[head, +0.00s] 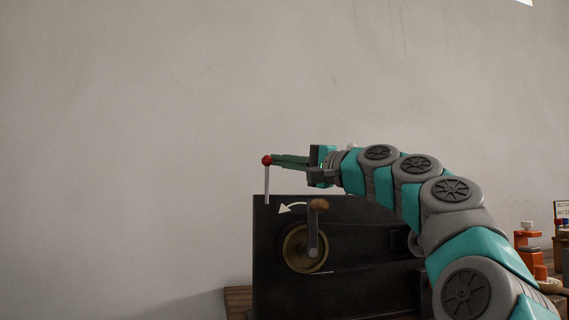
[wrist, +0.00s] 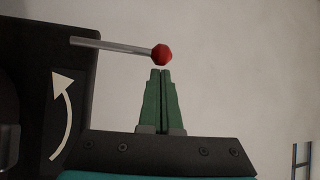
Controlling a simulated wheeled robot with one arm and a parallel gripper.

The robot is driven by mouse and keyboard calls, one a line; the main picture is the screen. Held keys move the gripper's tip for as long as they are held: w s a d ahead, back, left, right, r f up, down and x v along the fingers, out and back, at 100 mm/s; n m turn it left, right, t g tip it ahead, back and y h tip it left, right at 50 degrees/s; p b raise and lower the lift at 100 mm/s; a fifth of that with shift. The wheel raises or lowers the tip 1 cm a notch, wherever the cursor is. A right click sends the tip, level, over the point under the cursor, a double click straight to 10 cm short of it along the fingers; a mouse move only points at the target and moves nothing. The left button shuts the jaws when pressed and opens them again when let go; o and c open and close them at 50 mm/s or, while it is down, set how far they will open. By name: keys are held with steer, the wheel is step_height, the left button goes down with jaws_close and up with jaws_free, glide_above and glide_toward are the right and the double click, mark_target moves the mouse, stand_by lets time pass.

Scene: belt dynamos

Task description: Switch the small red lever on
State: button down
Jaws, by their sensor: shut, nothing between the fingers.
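The small red lever is a thin metal rod with a red ball knob (head: 267,160). It stands upright at the top left corner of a dark machine box (head: 350,225) in the head view. In the wrist view the red knob (wrist: 162,54) is just beyond my fingertips, with its rod running left to the box. My gripper (head: 276,160) has green fingers, shut together and empty. Its tips (wrist: 161,73) are right beside the knob; I cannot tell whether they touch it.
A crank wheel (head: 305,249) with a wooden-knobbed handle is on the box's front, below a white curved arrow (head: 292,208). The box stands on a wooden surface (head: 238,300). Small orange items (head: 528,238) stand at the right. Left of the lever is free space before a plain wall.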

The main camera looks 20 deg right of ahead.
steer(key=shift+s+a+f, duration=0.1)
stand_by(0.3)
steer(key=s+n+y+b, duration=0.1)
steer(key=s+b, duration=0.1)
steer(key=b, duration=0.1)
steer(key=shift+s+f, duration=0.1)
steer(key=shift+s, duration=0.1)
steer(key=shift+w, duration=0.1)
stand_by(0.4)
